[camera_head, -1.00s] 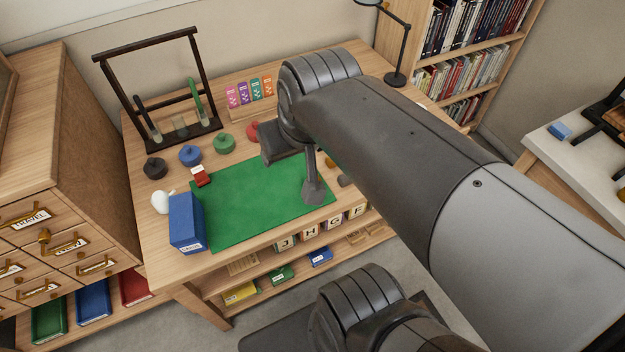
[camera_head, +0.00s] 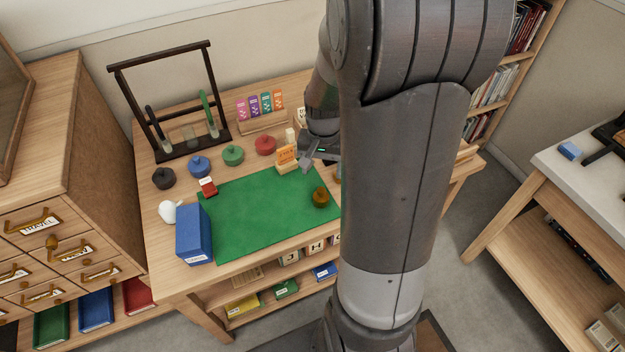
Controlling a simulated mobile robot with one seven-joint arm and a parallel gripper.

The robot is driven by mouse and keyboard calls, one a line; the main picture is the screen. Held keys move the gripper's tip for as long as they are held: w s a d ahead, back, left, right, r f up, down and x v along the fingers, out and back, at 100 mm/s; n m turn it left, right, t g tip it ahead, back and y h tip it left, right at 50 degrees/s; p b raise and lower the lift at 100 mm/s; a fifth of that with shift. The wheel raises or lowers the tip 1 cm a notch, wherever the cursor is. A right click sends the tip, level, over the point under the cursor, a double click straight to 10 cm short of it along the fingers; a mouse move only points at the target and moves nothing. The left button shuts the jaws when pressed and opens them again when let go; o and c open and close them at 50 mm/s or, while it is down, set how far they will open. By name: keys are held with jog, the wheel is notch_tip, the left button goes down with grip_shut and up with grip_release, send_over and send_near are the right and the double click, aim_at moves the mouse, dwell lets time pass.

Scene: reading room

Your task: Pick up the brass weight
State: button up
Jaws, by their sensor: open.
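A small brass-brown rounded object, which looks like the brass weight (camera_head: 321,196), sits on the right part of the green mat (camera_head: 255,215). My gripper (camera_head: 306,163) is behind it in the picture, near the orange card (camera_head: 287,154) at the mat's back edge. The gripper is open, and I see nothing held in it. It is apart from the brass object in the picture; its height over the table is hard to tell. My arm hides the right end of the table and part of the mat's right side.
Black (camera_head: 163,178), blue (camera_head: 199,166), green (camera_head: 233,155) and red (camera_head: 265,145) lidded pots line the back. A blue box (camera_head: 194,234) and white jug (camera_head: 171,211) stand left. A dark frame (camera_head: 165,100) rises behind. The mat's middle is clear.

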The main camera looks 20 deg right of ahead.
aim_at(321, 189)
jog(key=shift+w+d+f, duration=0.1)
jog(key=shift+d+f, duration=0.15)
jog(key=shift+f, duration=0.6)
jog(key=f, duration=1)
jog(key=shift+a+f, duration=0.2)
jog(key=shift+f, duration=0.05)
grip_shut()
jog(key=shift+r, duration=0.1)
